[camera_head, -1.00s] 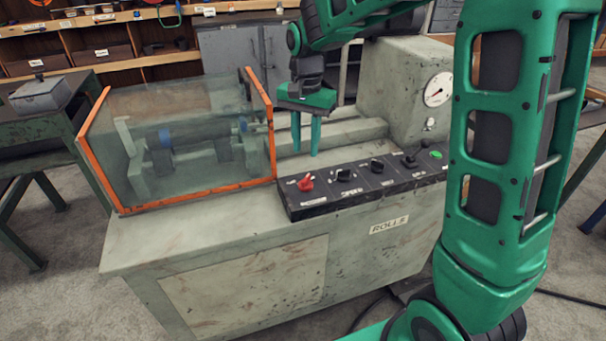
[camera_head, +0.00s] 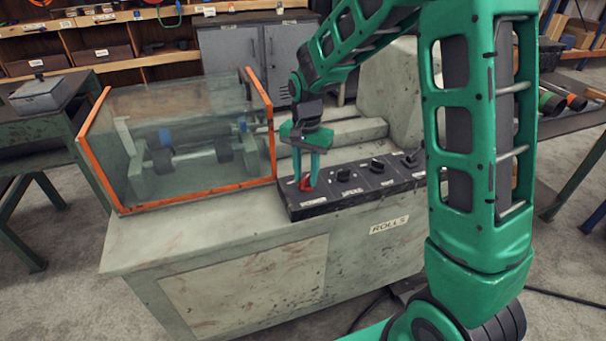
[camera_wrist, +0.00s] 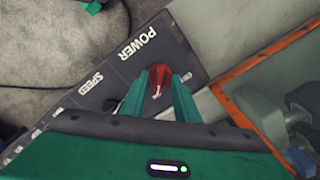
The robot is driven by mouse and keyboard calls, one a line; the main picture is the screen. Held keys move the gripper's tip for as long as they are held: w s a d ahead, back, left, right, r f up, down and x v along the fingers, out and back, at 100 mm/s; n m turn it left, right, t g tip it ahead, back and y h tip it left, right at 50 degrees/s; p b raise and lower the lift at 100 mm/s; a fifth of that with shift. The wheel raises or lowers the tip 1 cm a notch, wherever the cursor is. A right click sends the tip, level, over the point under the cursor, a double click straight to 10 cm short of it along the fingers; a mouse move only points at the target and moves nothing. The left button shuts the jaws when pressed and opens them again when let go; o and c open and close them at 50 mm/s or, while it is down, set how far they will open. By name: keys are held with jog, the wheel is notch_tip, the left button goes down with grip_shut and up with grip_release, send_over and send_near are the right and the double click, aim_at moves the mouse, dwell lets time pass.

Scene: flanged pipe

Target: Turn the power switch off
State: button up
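The red power switch (camera_head: 306,184) is a rotary knob at the left end of the dark control panel (camera_head: 340,207). In the wrist view the red knob (camera_wrist: 160,75) sits beside the white word POWER, with a small white mark showing by it. My gripper (camera_head: 306,180) is over the knob, pointing down. Its two green fingers stand on either side of the knob; in the wrist view the gripper (camera_wrist: 159,84) appears open, with small gaps beside the knob. Firm contact cannot be made out. The fingers hide part of the knob in the head view.
A black SPEED knob (camera_head: 344,173) and another black knob (camera_head: 377,164) lie right of the switch. A clear guard with orange edges (camera_head: 190,198) stands close on the left. My arm covers the panel's right end and the gauge.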

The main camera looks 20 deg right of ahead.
grip_shut()
jog(key=shift+a, duration=0.15)
jog(key=shift+n, duration=1.2)
jog(key=n, duration=0.4)
jog(key=shift+n, duration=0.3)
jog(key=n, duration=0.5)
jog(key=shift+w+r, duration=0.1)
jog(key=n, duration=0.5)
jog(key=shift+n, duration=0.4)
